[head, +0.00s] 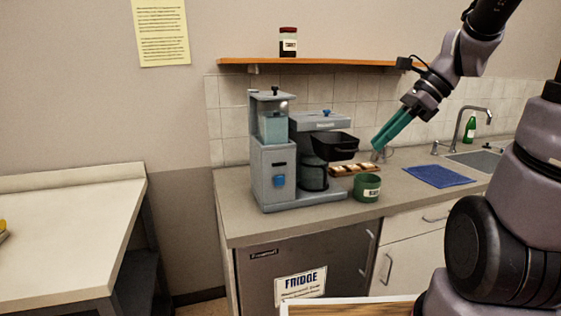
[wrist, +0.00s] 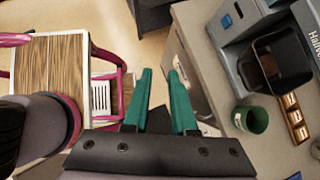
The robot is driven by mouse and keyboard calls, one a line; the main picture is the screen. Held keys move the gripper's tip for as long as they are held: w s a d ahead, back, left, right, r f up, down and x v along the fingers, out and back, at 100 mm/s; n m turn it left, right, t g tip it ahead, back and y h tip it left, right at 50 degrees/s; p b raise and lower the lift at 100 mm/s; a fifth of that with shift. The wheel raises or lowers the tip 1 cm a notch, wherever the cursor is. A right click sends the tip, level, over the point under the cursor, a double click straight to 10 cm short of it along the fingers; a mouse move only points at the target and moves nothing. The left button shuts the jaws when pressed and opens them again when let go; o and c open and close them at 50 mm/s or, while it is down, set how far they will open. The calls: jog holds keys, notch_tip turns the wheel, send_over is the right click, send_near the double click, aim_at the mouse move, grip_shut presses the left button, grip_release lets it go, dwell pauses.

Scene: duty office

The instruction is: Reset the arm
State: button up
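My gripper (head: 386,143) has green fingers and hangs in the air above the counter, to the right of the coffee machine (head: 270,165). In the wrist view the two fingers of my gripper (wrist: 163,85) are apart with nothing between them. The fingers point down and left in the head view. The arm reaches in from the upper right. A green mug (head: 366,188) stands on the counter in front of the machine and also shows in the wrist view (wrist: 250,119).
The machine's black basket (head: 335,146) juts out close to the fingers. A wooden tray (head: 350,169), a blue cloth (head: 437,176) and a sink (head: 478,160) lie along the counter. A shelf (head: 330,63) with a jar (head: 288,43) hangs above. A table (head: 70,225) stands at left.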

jog(key=s+d+r+n+t+h, duration=0.2)
jog(key=s+r+n+t+h, duration=0.3)
jog(key=n, duration=1)
notch_tip(320, 180, up, 3)
jog(key=shift+s+d+n+t, duration=0.2)
jog(key=shift+n+t, duration=0.1)
jog(key=shift+t, duration=0.1)
